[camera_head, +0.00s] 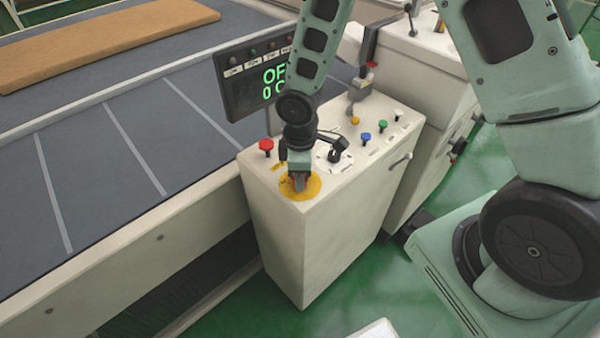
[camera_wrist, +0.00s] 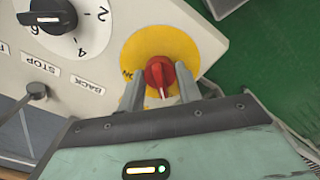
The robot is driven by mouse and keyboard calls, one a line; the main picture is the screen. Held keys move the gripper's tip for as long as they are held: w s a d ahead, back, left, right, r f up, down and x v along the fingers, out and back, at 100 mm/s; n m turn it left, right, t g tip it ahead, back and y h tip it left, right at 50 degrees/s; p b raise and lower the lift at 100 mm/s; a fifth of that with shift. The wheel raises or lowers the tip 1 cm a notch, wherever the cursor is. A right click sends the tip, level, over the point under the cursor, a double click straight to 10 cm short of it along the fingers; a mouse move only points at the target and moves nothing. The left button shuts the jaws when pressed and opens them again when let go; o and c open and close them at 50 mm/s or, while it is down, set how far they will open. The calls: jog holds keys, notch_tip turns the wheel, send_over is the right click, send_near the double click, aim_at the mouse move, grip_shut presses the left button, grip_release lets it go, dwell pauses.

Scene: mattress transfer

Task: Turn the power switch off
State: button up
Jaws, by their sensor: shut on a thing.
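The red power switch knob (camera_wrist: 160,74) sits on a round yellow plate (camera_wrist: 150,42) in the wrist view. A white line marks the knob's near end. My gripper (camera_wrist: 160,88) is shut on the knob, with one finger on each side of it. In the head view my gripper (camera_head: 299,182) points down at the yellow plate (camera_head: 301,193) on the near corner of the console top. The knob is mostly hidden there by the fingers. The display (camera_head: 262,78) behind reads "OF" and "0 0", partly covered by my arm.
The white console (camera_head: 276,225) carries a red button (camera_head: 266,146), a black dial (camera_wrist: 52,14), and blue, green and white buttons to the right. A grey conveyor (camera_head: 90,170) runs at left, with a tan mattress (camera_head: 110,40) behind. Green floor (camera_head: 345,290) lies in front.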

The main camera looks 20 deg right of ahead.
jog(key=o, duration=1)
jog(key=shift+r, duration=0.15)
notch_tip(320, 180, up, 17)
jog(key=shift+r, duration=0.1)
jog(key=s+a+m, duration=0.1)
jog(key=s+a, duration=0.1)
jog(key=s, duration=0.4)
jog(key=s+a+m+b, duration=0.1)
jog(key=s+a+m, duration=0.1)
jog(key=s, duration=0.5)
jog(key=s+a+r+m+b, duration=0.1)
jog(key=s+a+m, duration=0.1)
jog(key=s, duration=0.5)
jog(key=shift+a+y, duration=0.2)
jog(key=shift+y, duration=0.1)
